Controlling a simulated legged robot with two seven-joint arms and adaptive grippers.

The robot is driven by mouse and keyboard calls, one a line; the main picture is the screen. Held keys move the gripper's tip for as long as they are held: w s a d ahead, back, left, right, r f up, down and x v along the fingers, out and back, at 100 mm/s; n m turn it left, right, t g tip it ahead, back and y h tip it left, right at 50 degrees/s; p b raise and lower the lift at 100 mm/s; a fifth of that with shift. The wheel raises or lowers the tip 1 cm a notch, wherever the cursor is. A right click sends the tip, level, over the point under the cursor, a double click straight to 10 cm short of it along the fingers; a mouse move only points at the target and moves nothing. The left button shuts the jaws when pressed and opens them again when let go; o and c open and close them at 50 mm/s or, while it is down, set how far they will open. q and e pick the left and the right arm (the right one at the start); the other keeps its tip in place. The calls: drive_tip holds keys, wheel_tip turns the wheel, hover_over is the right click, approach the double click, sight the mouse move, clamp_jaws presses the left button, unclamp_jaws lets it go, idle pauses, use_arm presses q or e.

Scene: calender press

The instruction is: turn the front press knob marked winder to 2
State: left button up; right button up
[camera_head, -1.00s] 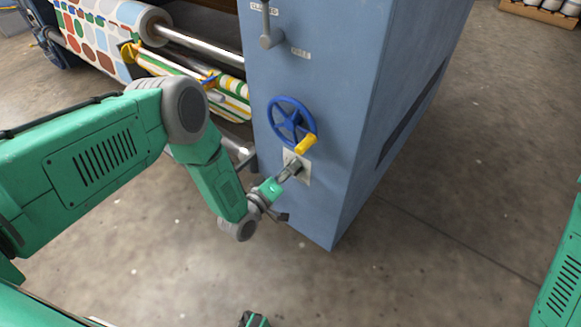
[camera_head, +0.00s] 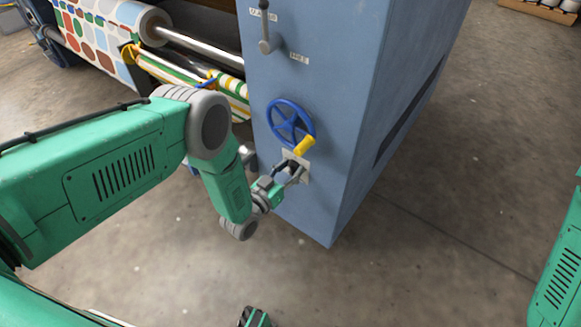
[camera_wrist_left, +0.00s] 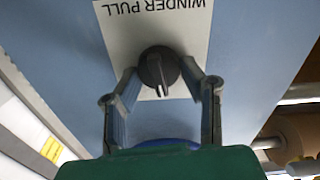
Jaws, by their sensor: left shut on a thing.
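The winder knob (camera_wrist_left: 157,66) is a small dark grey knob on a white plate. The plate (camera_wrist_left: 115,30) reads "WINDER PULL", upside down in the left wrist view; in the head view the plate (camera_head: 304,176) sits low on the blue press cabinet (camera_head: 320,110). My left gripper (camera_wrist_left: 158,72) is shut on the knob, one finger on each side of it. The numbers around the knob cannot be read.
A blue handwheel (camera_head: 289,122) with a yellow handle (camera_head: 304,146) is just above the plate, close to my gripper. A grey lever (camera_head: 268,40) with labels is higher up. Printed cloth on rollers (camera_head: 95,40) is at the left.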

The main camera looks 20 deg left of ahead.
use_arm(q)
drive_tip(key=shift+s+f+m, duration=0.2)
drive_tip(key=shift+m, duration=0.4)
drive_tip(key=o, duration=1.1)
drive_tip(key=shift+f, duration=0.1)
drive_tip(key=shift+w, duration=0.1)
drive_tip(key=v, duration=1.2)
